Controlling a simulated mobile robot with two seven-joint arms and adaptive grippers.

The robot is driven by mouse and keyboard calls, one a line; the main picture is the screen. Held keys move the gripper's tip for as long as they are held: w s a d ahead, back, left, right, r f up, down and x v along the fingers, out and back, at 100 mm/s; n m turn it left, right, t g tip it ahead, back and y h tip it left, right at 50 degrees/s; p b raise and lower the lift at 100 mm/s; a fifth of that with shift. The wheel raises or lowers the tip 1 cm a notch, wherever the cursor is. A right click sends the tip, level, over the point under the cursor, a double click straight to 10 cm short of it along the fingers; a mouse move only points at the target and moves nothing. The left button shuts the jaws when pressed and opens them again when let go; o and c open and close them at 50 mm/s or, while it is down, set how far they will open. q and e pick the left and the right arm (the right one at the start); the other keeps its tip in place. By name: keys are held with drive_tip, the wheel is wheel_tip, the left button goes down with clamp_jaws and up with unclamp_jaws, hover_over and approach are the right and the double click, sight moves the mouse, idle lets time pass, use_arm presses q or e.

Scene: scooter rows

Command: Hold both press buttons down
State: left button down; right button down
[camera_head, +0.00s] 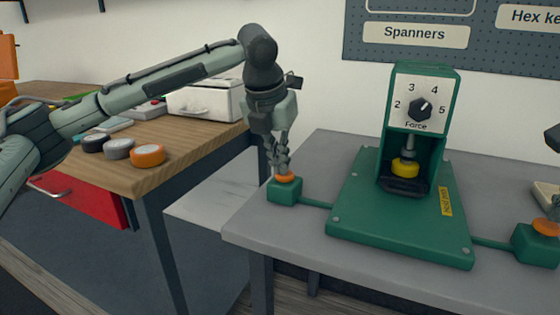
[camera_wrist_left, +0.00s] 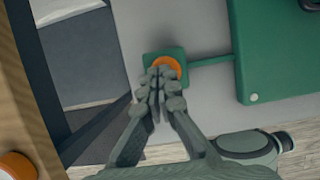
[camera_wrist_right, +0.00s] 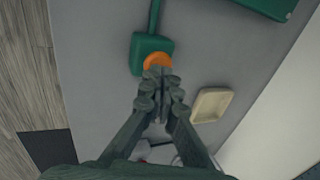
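The left press button is an orange cap (camera_head: 287,179) on a green box (camera_head: 284,192), left of the green press (camera_head: 424,150). My left gripper (camera_head: 283,168) points down with its shut fingertips at the cap, seemingly touching it; in the left wrist view the fingertips (camera_wrist_left: 161,84) partly cover the cap (camera_wrist_left: 169,65). The right press button, an orange cap (camera_head: 545,227) on a green box (camera_head: 536,245), stands at the right edge. My right gripper (camera_wrist_right: 160,86) is shut, its fingertips overlapping the cap (camera_wrist_right: 156,61). I cannot tell whether either cap is pushed in.
The press has a force dial (camera_head: 420,109) and a yellow part (camera_head: 405,167) under its ram. Cables join both boxes to its base (camera_head: 400,228) on the grey table. A cream tray (camera_wrist_right: 212,104) lies near the right button. A wooden bench (camera_head: 130,176) with several round pieces stands left.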

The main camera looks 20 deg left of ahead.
sight(546, 227)
drive_tip(key=shift+f, duration=1.1)
idle(1.3)
idle(2.5)
